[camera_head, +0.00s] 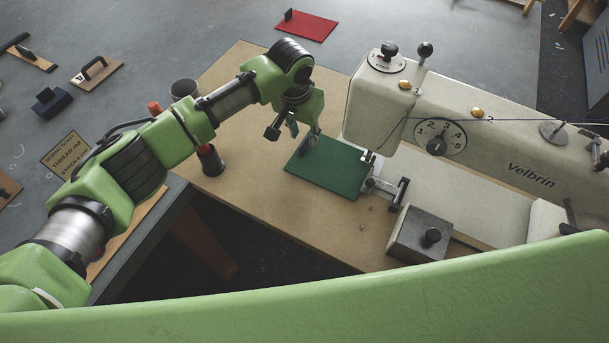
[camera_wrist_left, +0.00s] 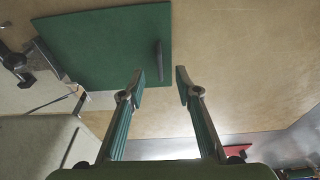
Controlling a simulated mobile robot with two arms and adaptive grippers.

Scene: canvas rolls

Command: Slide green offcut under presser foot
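The green offcut (camera_head: 326,172) lies flat on the brown sewing table, with a small upright tab (camera_wrist_left: 160,62) near one edge. Its right edge is close beside the presser foot (camera_head: 368,157) of the cream sewing machine (camera_head: 450,150); I cannot tell whether any of it is under the foot. My left gripper (camera_head: 302,130) is over the offcut's far left part. In the left wrist view the gripper (camera_wrist_left: 160,76) is open, its fingertips on either side of the tab's near end in the picture. I cannot tell whether they touch it. My right gripper is not in view.
A grey block with a knob (camera_head: 419,236) sits in front of the machine. A dark cup (camera_head: 184,89) and a red-topped spool (camera_head: 209,158) stand left, near my arm. A red piece with a tab (camera_head: 306,27) lies beyond the table. Bare tabletop (camera_head: 290,215) lies before the offcut.

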